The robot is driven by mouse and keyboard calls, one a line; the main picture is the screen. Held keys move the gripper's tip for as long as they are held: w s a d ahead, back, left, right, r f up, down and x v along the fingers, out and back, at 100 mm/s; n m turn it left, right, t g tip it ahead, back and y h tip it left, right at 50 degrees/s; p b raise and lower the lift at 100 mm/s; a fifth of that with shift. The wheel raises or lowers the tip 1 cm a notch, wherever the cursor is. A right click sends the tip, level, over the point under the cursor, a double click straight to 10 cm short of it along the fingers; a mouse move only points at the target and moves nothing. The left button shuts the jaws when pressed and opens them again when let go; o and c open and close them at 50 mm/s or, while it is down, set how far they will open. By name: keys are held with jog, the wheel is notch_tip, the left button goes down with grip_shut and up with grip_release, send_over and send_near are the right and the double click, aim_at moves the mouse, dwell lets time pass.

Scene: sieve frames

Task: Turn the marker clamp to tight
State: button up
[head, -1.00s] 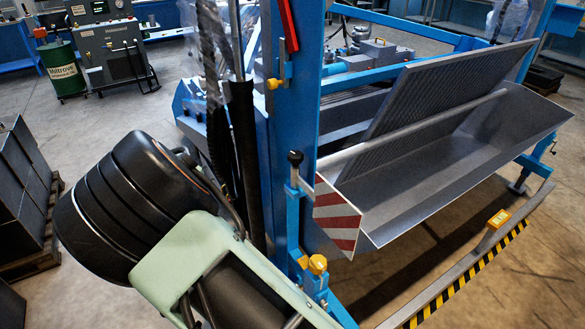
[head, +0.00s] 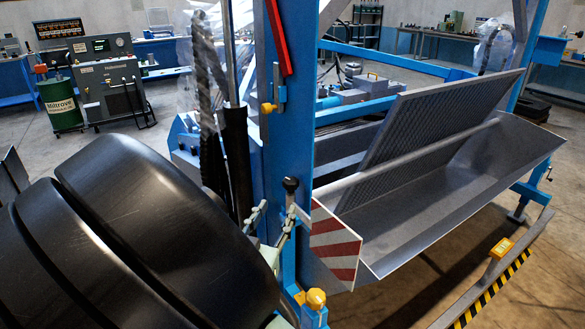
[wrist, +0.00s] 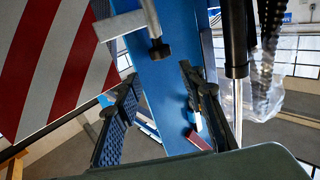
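The marker clamp (head: 290,186) is a small fitting with a dark round knob on the blue post (head: 276,140), next to the red-and-white striped marker board (head: 334,240). In the wrist view the clamp's dark knob (wrist: 159,49) hangs from a grey metal bar at top centre, beside the board (wrist: 55,60). My gripper (head: 268,222) is close to the post, just below and left of the knob. In the wrist view my gripper (wrist: 160,88) is open, its fingers spread apart with nothing between them. The knob lies beyond the fingertips, apart from them.
A grey trough (head: 440,200) with a ribbed panel extends right of the post. A yellow knob (head: 316,298) sits low on the post. A dark cylinder (head: 236,150) and a chain (head: 208,100) hang left of it. A striped rail (head: 490,280) crosses the lower right.

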aim_at(288, 186)
jog(key=b+x, duration=0.1)
jog(key=x, duration=0.9)
jog(key=shift+w, duration=0.1)
jog(key=shift+c, duration=0.5)
jog(key=c, duration=0.8)
jog(key=shift+o, duration=0.2)
jog(key=shift+a+r, duration=0.1)
